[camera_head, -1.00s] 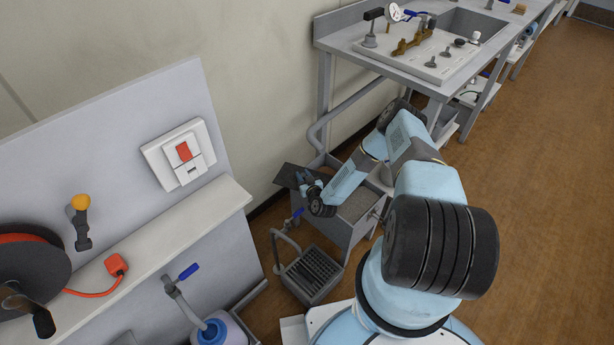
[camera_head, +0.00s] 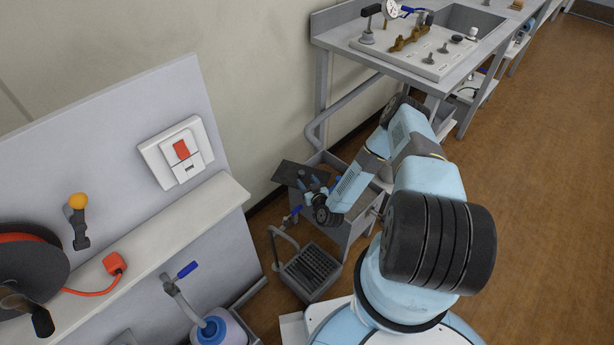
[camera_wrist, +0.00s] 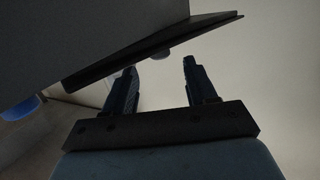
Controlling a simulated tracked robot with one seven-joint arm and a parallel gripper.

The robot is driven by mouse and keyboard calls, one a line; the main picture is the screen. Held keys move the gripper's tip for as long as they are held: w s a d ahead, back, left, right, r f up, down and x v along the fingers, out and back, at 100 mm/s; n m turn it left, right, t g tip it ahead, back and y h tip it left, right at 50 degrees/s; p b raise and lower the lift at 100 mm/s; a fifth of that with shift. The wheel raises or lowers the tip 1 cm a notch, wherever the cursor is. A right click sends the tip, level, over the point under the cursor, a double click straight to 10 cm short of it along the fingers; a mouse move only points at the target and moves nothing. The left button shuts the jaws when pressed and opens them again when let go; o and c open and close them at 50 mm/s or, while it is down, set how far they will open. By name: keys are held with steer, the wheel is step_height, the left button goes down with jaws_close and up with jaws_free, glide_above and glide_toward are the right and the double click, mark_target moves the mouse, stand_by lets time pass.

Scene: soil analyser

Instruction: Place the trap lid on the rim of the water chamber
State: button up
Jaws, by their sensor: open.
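The trap lid is a dark flat plate (camera_head: 292,172) at the far left end of the grey box-shaped trap (camera_head: 347,228) in the head view. Whether the plate rests fully on a rim there is unclear; my arm hides part of the box's opening. My gripper (camera_head: 308,183) is close beside the plate. In the wrist view my gripper (camera_wrist: 160,66) has its two dark fingers spread apart with nothing between them. A dark plate edge (camera_wrist: 150,48), likely the lid, runs at a slant just beyond the fingertips.
A grey basin with a slotted grate (camera_head: 312,270) and a blue-handled tap stand in front of the trap. A sink bench (camera_head: 400,62) stands behind. A counter with a red switch (camera_head: 181,149) is at left. The brown floor at right is clear.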

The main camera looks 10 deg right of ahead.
steer(key=f+v, duration=0.1)
steer(key=v, duration=0.4)
steer(key=w+d+r+n+g+y, duration=0.1)
steer(key=w+d+r+n+g, duration=0.1)
steer(key=w+r, duration=0.6)
steer(key=w+d+r+n+g, duration=0.2)
steer(key=w+r, duration=0.3)
steer(key=r, duration=0.8)
step_height(320, 180, up, 26)
steer(key=s+d+g+h, duration=0.3)
steer(key=s+a+r+m+g+h, duration=0.1)
steer(key=s+r+m+h, duration=0.15)
steer(key=s+r, duration=1.5)
steer(key=s+r+m+g, duration=0.1)
steer(key=s+r, duration=0.3)
steer(key=s, duration=0.7)
steer(key=s+a+r+m+g+y, duration=0.1)
steer(key=s+r, duration=0.3)
steer(key=s, duration=0.8)
steer(key=shift+a+r+m, duration=0.2)
steer(key=shift+r+m, duration=0.1)
steer(key=shift+m, duration=0.55)
